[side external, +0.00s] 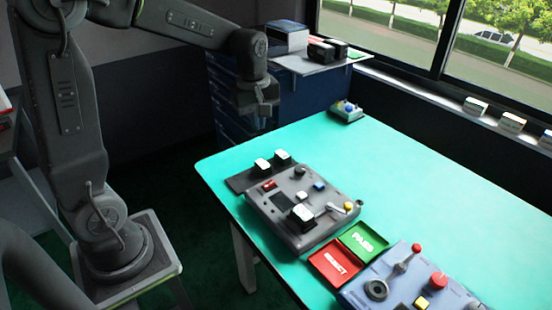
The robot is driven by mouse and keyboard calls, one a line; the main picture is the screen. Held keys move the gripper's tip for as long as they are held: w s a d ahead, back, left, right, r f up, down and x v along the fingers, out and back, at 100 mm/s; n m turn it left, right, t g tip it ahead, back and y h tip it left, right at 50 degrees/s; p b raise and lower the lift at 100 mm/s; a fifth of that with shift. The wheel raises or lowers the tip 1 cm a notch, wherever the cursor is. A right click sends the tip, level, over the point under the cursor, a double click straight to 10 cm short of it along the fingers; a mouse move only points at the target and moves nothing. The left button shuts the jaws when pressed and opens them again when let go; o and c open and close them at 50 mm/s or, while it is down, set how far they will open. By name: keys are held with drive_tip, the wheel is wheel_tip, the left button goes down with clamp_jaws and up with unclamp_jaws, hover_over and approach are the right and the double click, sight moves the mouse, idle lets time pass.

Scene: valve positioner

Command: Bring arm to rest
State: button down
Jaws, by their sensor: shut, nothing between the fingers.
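My gripper (262,112) hangs at the end of my arm, pointing down near the table's far left edge. It is shut and empty, apart from everything on the table. The green table (420,165) fills the right half of the view. A grey control panel (285,222) lies on the table to the lower right of my gripper. It carries a dark screen, a red switch, a blue button, a lever and knobs. A white-topped block (302,213) stands on the panel. A dark pad with two white-topped blocks (262,165) lies at its upper left.
A green PASS tray (363,241) and a red REJECT tray (335,264) sit beside a blue-grey control box (405,285). A small button box (346,111) stands at the far edge. A blue drawer cabinet (300,95) is behind my gripper.

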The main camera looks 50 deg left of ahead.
drive_tip(key=s+d+r+m+t, duration=0.25)
drive_tip(key=s+d+m, duration=0.25)
drive_tip(key=s+m, duration=0.3)
drive_tip(key=s+d+r+m+t, duration=0.2)
drive_tip(key=s+d+r+m, duration=0.15)
drive_tip(key=s+m, duration=0.45)
drive_tip(key=n+g, duration=0.4)
drive_tip(key=n, duration=1.4)
hover_over(273, 182)
drive_tip(key=s, duration=0.2)
wheel_tip(273, 182, down, 14)
drive_tip(key=f, duration=0.4)
drive_tip(key=w+f, duration=0.1)
drive_tip(key=f, duration=0.8)
drive_tip(key=shift+w+f, duration=0.15)
drive_tip(key=shift+w, duration=0.1)
